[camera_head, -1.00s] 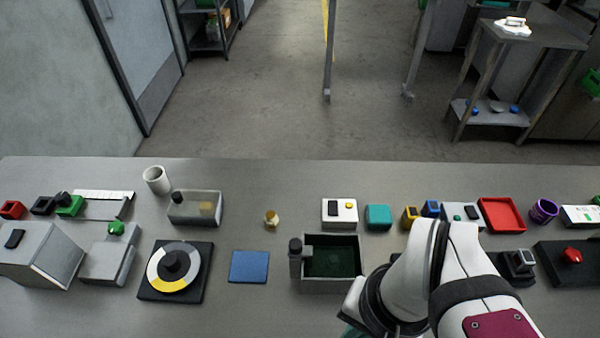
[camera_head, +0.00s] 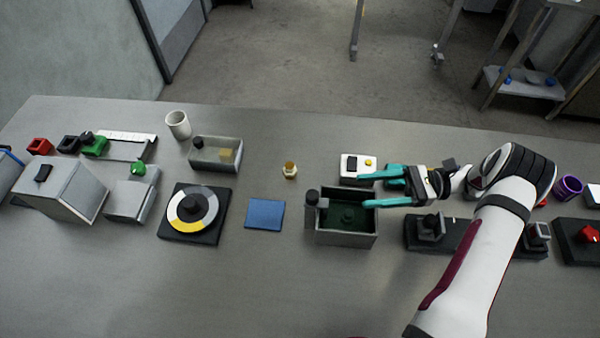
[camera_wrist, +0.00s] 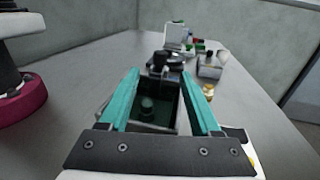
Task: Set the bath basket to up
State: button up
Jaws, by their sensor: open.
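The bath (camera_head: 346,240) is a grey open box with dark green inside, near the middle of the table. A small dark green knob (camera_head: 347,215) shows inside it, low down; I cannot make out the basket itself. A black-topped post (camera_head: 312,198) stands upright at the bath's left wall, with a grey piece at its side. My gripper (camera_head: 363,190) has teal fingers, open and empty, pointing left over the bath's right back part.
A white box with a yellow button (camera_head: 358,165) stands behind the bath. A blue pad (camera_head: 264,213), a brass piece (camera_head: 290,170) and a dial (camera_head: 192,210) lie to the left. Black-based devices (camera_head: 430,232) stand to the right. The table's front is clear.

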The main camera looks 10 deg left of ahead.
jog(key=x, duration=1.5)
jog(key=shift+a, duration=0.35)
jog(key=shift+w+f, duration=0.1)
grip_shut()
dwell(0.5)
